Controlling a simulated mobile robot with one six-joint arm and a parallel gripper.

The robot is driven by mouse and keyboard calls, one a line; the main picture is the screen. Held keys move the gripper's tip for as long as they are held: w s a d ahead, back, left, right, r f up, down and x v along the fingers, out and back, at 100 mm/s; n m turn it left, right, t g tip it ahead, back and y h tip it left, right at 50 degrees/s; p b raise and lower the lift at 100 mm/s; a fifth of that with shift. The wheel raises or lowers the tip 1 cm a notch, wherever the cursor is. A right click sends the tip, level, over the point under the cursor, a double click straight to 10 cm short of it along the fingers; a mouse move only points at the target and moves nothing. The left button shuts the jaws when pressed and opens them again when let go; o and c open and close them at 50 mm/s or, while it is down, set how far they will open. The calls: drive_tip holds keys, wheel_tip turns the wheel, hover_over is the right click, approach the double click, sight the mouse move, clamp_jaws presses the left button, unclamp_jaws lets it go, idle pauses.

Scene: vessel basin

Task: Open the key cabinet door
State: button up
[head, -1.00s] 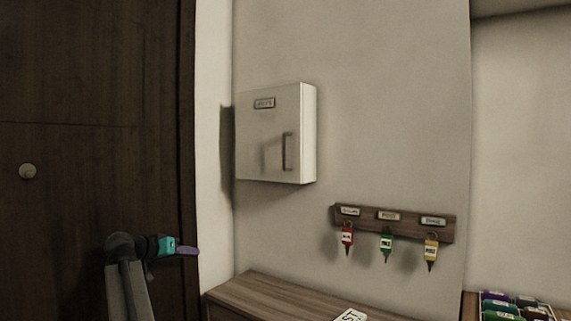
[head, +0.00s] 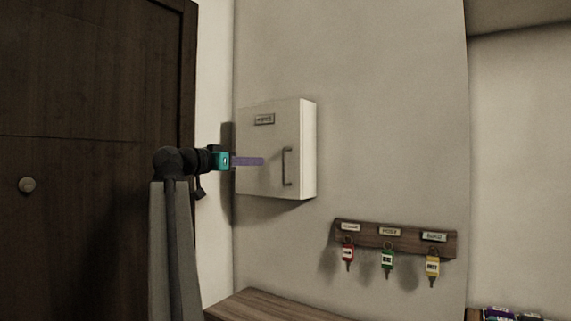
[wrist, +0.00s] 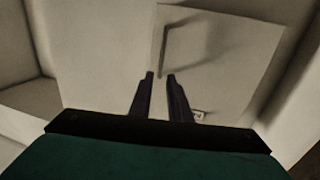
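The key cabinet (head: 262,180) is a pale wall box with a nameplate (head: 264,119) on its door. The door looks shut. Its dark upright bar handle (head: 287,166) is on the right side of the door. My gripper (head: 263,161) is in front of the door, left of the handle, with its purple fingers pointing right. In the wrist view, the two fingers (wrist: 160,76) are apart with nothing between them. The handle (wrist: 164,28) shows beyond the fingertips, apart from them, on the door (wrist: 225,55).
A wooden key rack (head: 394,239) with red, green and yellow tagged keys hangs below right of the cabinet. A wooden cabinet top (head: 265,304) is beneath. A dark door (head: 90,120) stands at left.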

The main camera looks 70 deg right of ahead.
sight(283, 162)
drive_tip(key=shift+d, duration=0.1)
drive_tip(key=p+x, duration=0.2)
drive_tip(key=x, duration=1.1)
drive_tip(key=shift+s+d, duration=0.2)
drive_tip(key=shift+d, duration=0.1)
drive_tip(key=shift+c, duration=0.5)
clamp_jaws()
drive_tip(key=shift+d, duration=0.1)
drive_tip(key=shift+w+f, duration=0.1)
